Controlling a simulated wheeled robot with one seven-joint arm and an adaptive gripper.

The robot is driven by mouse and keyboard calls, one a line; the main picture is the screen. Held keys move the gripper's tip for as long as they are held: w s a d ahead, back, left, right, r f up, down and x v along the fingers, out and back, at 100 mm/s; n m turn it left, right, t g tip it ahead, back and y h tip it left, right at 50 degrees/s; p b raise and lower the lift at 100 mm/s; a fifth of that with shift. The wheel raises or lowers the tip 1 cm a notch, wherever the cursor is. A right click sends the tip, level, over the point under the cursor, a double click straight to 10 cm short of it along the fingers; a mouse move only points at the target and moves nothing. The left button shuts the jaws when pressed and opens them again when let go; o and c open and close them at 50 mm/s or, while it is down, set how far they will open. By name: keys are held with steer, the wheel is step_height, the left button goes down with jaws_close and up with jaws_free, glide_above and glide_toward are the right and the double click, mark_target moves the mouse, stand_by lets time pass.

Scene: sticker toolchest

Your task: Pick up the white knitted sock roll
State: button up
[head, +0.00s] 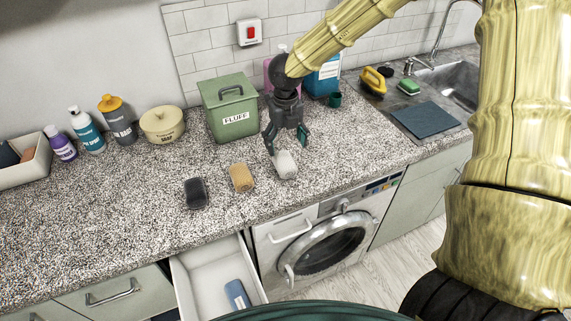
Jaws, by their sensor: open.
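The white knitted sock roll (286,165) lies on the speckled countertop near its front edge, above the washing machine. My gripper (287,149) points down at it, with its fingers open. One finger is to the left of the roll and the other to the right, around its back part. Whether either finger touches the roll cannot be told from this view. The roll appears to rest on the counter, and its far end is partly hidden by the gripper.
A tan roll (241,177) and a dark roll (195,193) lie to the left. A green FLUFF box (229,110) stands close behind. Bottles and a cream pot (162,125) line the back left. An open drawer (205,272) holds a blue item.

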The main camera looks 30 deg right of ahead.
mark_target(284, 159)
steer(key=f, duration=0.3)
steer(key=shift+w+a, duration=0.15)
steer(key=shift+w, duration=0.05)
steer(key=shift+s+f+p, duration=0.3)
steer(key=shift+f+p, duration=0.45)
steer(key=shift+p, duration=0.05)
steer(key=shift+a+f+p, duration=0.15)
steer(key=shift+f+p, duration=0.45)
steer(key=shift+f, duration=1.4)
steer(key=c, duration=1.1)
